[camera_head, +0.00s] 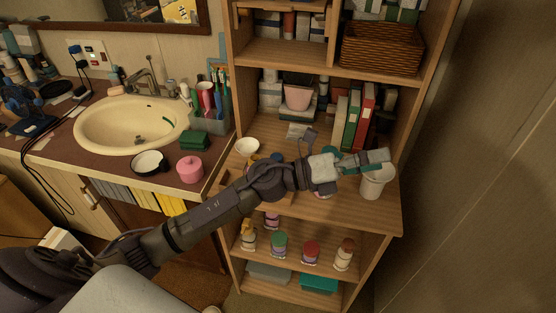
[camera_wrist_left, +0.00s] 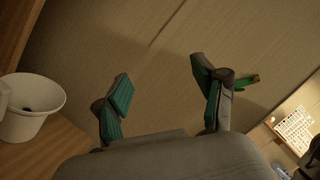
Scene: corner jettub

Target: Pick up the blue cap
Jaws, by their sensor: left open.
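A small blue thing (camera_head: 277,157), possibly the blue cap, shows on the wooden shelf just behind my left forearm. It is mostly hidden, so I cannot tell its shape. My left gripper (camera_head: 378,158) is stretched to the right across the shelf, above and in front of a white cup-like bin (camera_head: 373,187). In the left wrist view, the gripper's teal-padded fingers (camera_wrist_left: 163,80) are spread with nothing between them. They face a bare wall, and the white bin (camera_wrist_left: 28,125) stands at the left. My right gripper is not in view.
A white bowl (camera_head: 247,147) and upright binders (camera_head: 351,122) stand on the same shelf. Several coloured-lid jars (camera_head: 280,244) stand on the shelf below. The sink counter (camera_head: 107,165) holds a pink pot (camera_head: 190,169). A wall (camera_head: 480,160) bounds the right side.

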